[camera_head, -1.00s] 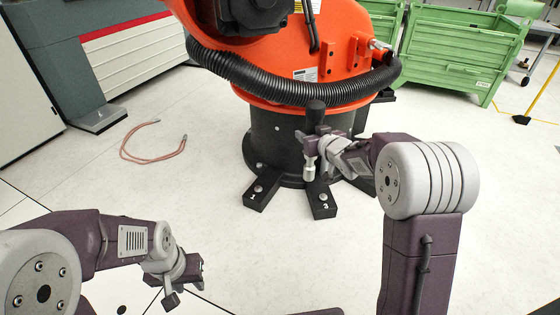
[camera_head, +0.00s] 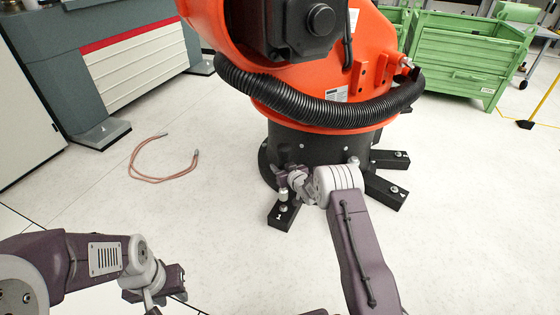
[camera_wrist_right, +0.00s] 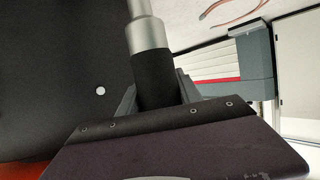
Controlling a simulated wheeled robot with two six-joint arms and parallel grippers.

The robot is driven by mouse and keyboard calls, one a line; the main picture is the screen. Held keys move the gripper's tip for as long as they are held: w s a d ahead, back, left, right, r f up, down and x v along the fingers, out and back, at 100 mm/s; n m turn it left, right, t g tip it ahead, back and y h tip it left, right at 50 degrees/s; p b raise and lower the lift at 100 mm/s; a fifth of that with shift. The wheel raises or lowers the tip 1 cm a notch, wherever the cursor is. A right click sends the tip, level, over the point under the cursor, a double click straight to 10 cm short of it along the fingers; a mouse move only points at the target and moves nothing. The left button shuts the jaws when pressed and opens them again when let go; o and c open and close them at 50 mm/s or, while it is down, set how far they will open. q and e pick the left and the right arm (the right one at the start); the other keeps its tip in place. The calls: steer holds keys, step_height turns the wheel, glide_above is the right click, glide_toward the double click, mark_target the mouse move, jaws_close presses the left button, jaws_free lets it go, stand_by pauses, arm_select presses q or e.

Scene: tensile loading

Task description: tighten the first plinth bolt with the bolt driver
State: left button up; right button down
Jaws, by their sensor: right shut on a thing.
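My right gripper (camera_head: 290,176) is shut on the bolt driver, which stands roughly upright. The driver has a black upper handle (camera_head: 284,153) and a silver socket end (camera_head: 283,195). The socket is over the front black plinth foot (camera_head: 284,216), which has a white mark like a 1. The bolt there is hidden; I cannot tell whether the socket touches it. In the right wrist view the driver's black grip (camera_wrist_right: 154,78) and silver socket (camera_wrist_right: 148,35) rise from the jaws. My left gripper (camera_head: 158,284) is low at the left, away from the plinth; its jaw gap is unclear.
The orange robot (camera_head: 330,105) with a black corrugated hose overhangs the plinth. More feet (camera_head: 386,190) stick out at the right, past my right arm. A pinkish cable (camera_head: 150,178) lies on the floor at the left. Green crates (camera_head: 465,60) stand at the back right. Floor between is clear.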

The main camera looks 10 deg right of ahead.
steer(key=shift+r, duration=0.1)
step_height(320, 180, down, 5)
steer(key=b, duration=0.3)
steer(key=shift+b, duration=0.3)
stand_by(1.1)
steer(key=shift+f, duration=1.25)
stand_by(1.3)
steer(key=shift+s+f, duration=0.15)
steer(key=shift+f, duration=0.35)
stand_by(1.2)
